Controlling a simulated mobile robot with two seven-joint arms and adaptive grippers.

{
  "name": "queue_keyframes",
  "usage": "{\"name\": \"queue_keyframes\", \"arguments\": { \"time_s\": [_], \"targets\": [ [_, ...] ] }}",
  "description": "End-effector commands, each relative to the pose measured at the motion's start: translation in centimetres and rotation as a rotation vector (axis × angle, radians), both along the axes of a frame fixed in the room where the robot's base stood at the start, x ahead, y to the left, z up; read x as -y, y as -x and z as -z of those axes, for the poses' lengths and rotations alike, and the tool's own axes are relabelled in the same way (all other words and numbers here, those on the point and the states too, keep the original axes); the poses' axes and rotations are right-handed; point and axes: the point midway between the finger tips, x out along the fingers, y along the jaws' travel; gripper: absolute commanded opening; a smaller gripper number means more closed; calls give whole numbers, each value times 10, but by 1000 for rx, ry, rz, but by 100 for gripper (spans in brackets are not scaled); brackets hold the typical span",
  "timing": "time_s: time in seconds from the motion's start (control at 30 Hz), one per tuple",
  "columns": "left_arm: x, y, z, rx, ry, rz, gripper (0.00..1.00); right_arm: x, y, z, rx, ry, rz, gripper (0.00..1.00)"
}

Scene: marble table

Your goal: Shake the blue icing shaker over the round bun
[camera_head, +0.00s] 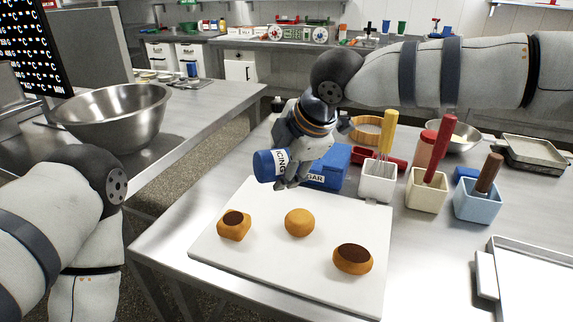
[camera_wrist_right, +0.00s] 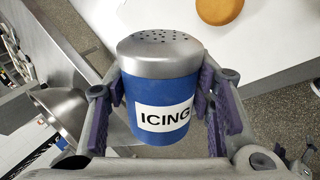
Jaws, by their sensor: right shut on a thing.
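The blue icing shaker (camera_head: 265,167) is held on its side by my right gripper (camera_head: 290,180), above the far edge of the white board (camera_head: 258,205). In the right wrist view my gripper (camera_wrist_right: 160,105) is shut around the shaker (camera_wrist_right: 160,95), and its grey perforated lid shows. In the head view the lid is hidden. The plain round bun (camera_head: 299,223) sits mid-board, in front of the gripper. A bun (camera_wrist_right: 220,10) is partly visible in the right wrist view. My left gripper is out of view.
Two dark-topped buns (camera_head: 234,219) (camera_head: 352,261) flank the round bun. A metal bowl (camera_head: 112,112) is on the left counter.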

Motion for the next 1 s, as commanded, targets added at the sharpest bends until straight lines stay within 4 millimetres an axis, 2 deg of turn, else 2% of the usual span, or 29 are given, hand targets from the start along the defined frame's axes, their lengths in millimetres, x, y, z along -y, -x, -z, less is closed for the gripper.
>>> {"name": "queue_keyframes", "arguments": {
  "time_s": [0.07, 0.2, 0.4, 0.57, 0.8, 1.0],
  "targets": [
    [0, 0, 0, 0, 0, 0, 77, 1, 0, -2, -9, -18, 8, 15],
    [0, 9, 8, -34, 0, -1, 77, 7, -4, -5, -145, -269, 17, 15],
    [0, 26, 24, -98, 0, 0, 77, 10, -5, 1, -273, -507, 11, 15],
    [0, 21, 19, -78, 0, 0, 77, 8, -3, 11, -253, -495, 5, 15],
    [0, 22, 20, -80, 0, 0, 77, 8, -3, 37, -253, -493, 4, 15],
    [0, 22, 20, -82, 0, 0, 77, 8, -4, 47, -251, -493, 4, 15]
  ]
}}
